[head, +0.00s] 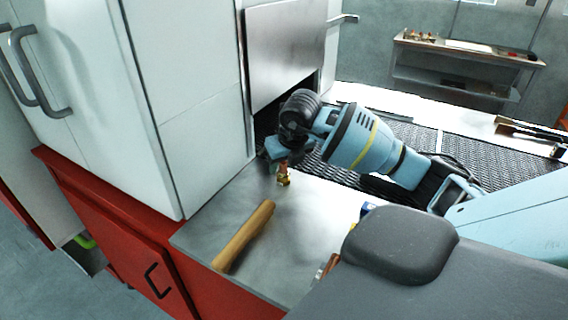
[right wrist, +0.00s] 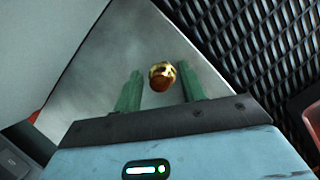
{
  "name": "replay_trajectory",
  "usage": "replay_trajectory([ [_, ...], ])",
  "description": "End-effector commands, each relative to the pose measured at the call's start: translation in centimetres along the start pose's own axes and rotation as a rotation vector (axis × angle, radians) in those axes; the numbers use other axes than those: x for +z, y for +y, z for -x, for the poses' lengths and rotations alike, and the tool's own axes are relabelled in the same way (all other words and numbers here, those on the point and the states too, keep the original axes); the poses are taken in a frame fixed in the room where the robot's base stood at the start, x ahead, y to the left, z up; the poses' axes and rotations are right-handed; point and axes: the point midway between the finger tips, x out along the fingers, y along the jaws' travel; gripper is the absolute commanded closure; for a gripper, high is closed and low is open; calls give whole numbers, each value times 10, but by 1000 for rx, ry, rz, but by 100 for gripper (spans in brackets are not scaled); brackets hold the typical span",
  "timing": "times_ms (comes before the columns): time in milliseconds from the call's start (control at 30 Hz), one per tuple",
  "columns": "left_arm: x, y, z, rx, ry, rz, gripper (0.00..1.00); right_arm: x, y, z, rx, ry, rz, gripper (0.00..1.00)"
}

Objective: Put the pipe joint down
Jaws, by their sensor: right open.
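The pipe joint (head: 284,177) is a small brass and copper-coloured piece standing on the grey metal worktop (head: 323,207), close to the mesh belt. My right gripper (head: 281,165) is right above it, pointing down. In the right wrist view, the pipe joint (right wrist: 162,76) lies between the two green fingers (right wrist: 159,84), with a visible gap on each side. The right gripper is open. Its fingertips are small and partly hidden in the head view. My left gripper is not in view.
A wooden rolling-pin-like cylinder (head: 244,236) lies on the worktop, left of the joint. The dark mesh belt (head: 330,166) runs behind, into a white cabinet (head: 185,95) with a raised metal door (head: 285,50). Small items sit at the worktop's right edge. The worktop's middle is clear.

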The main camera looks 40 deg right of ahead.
Motion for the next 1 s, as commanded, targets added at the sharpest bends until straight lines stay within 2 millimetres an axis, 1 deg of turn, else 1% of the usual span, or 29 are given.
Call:
replay_trajectory([
  [167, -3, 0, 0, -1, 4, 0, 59, 2, 0, 26, 2, -7, 0, 59],
  [400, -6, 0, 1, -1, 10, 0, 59, 2, 0, 76, 1, -8, 0, 59],
  [600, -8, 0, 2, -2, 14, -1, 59, 2, 0, 106, 2, -5, 0, 59],
  [700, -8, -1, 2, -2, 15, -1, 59, 1, 0, 116, 1, -3, -1, 59],
  [800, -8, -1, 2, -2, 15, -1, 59, 1, 0, 120, 1, -2, -1, 59],
  [1000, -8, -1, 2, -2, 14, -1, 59, 1, 0, 121, 1, -1, -1, 59],
])
